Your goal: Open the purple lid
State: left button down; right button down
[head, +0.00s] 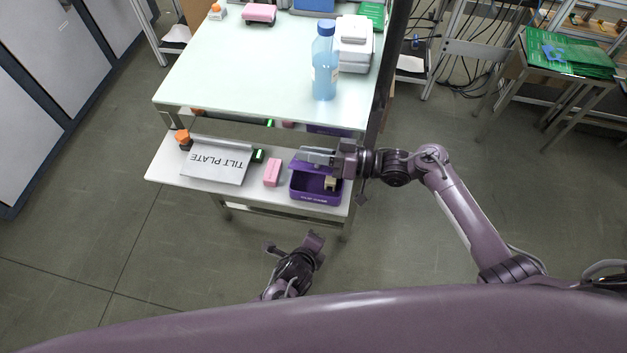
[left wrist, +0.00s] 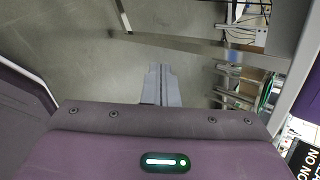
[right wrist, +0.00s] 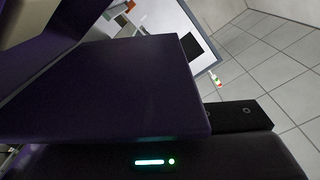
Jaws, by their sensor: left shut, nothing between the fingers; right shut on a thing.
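A purple box (head: 317,196) stands at the right end of the lower shelf. Its front is open to view, with a small beige thing (head: 330,184) inside. My right gripper (head: 318,156) is over the back of the box, shut on the purple lid. The lid (right wrist: 110,88) fills much of the right wrist view as a raised dark purple panel and hides the fingertips there. In the head view my arm and gripper cover most of it. My left gripper (head: 315,240) is low in front of the shelf, apart from the box; its fingers (left wrist: 160,85) are shut and empty.
A pink block (head: 272,173) and a tilt plate (head: 216,162) lie left of the box on the lower shelf (head: 165,168). The glass upper shelf (head: 240,80) overhangs behind, with a blue bottle (head: 325,70). A dark post (head: 388,70) stands at the right. Floor in front is clear.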

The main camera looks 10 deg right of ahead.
pick_arm(q)
jog(key=s+d+r+m+t+h, duration=0.1)
jog(key=d+r+m, duration=0.2)
jog(key=r+m, duration=0.15)
jog(key=s+d+r+m+h, duration=0.1)
jog(key=s+d+r+m, duration=0.1)
jog(key=d+r+m, duration=0.3)
jog(key=a+r+m+t+y, duration=0.1)
jog(key=a+r+m+t, duration=0.1)
jog(key=a+r, duration=0.4)
jog(key=a+r+m+t+y, duration=0.15)
jog(key=a+r, duration=0.25)
jog(key=r, duration=0.4)
jog(key=r+x, duration=0.1)
jog(key=x, duration=0.9)
jog(key=shift+w+d+m+h, duration=0.2)
jog(key=shift+w+m+h, duration=0.1)
jog(key=shift+h, duration=0.15)
